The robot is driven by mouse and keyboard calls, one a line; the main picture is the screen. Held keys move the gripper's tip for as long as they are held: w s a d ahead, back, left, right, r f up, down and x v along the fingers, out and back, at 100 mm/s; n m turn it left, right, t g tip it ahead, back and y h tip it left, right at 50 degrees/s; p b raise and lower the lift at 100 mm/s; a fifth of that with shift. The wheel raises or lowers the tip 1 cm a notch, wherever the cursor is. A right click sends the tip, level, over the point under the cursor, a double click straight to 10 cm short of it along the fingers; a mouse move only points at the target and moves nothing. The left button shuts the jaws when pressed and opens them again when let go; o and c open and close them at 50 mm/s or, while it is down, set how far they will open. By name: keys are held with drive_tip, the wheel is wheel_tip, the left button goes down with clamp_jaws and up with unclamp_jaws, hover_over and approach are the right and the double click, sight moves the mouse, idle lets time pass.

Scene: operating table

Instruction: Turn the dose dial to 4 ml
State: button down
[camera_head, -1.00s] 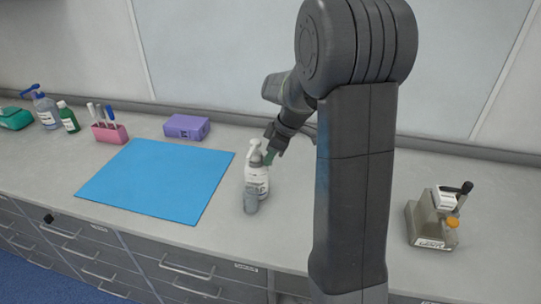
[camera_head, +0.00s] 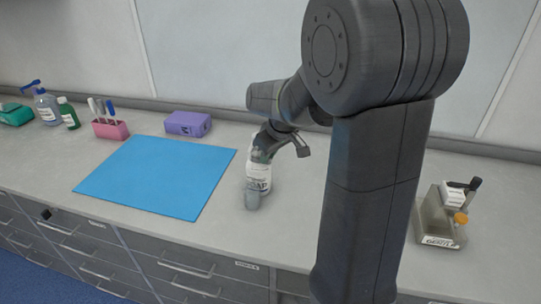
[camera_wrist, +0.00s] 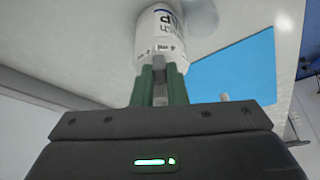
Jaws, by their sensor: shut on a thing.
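A white bottle (camera_head: 259,179) with a printed label stands upright on the counter, right of the blue mat. It also shows in the wrist view (camera_wrist: 160,28). My gripper (camera_head: 259,153) is at the top of the bottle and hides most of it in the head view. In the wrist view my green fingers (camera_wrist: 160,72) are closed around a small grey part at the bottle's top end, which I take to be the dose dial (camera_wrist: 160,92).
The blue mat (camera_head: 155,178) lies to the left. Behind it are a purple box (camera_head: 188,124), a pink pen holder (camera_head: 110,130) and several bottles. A beige device (camera_head: 438,216) with an orange knob stands at the right. The counter between bottle and mat is clear.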

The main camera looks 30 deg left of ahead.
drive_tip(key=shift+s+a+m+t, duration=0.15)
drive_tip(key=shift+s+m+t, duration=0.25)
drive_tip(key=shift+m, duration=0.7)
drive_tip(key=c, duration=1.4)
unclamp_jaws()
drive_tip(key=shift+c, duration=0.2)
drive_tip(key=shift+r, duration=0.15)
drive_tip(key=b+v, duration=0.1)
drive_tip(key=v, duration=1.2)
drive_tip(key=shift+s+r, duration=0.2)
drive_tip(key=shift+r, duration=0.15)
drive_tip(key=x, duration=1.4)
drive_tip(key=shift+p, duration=0.4)
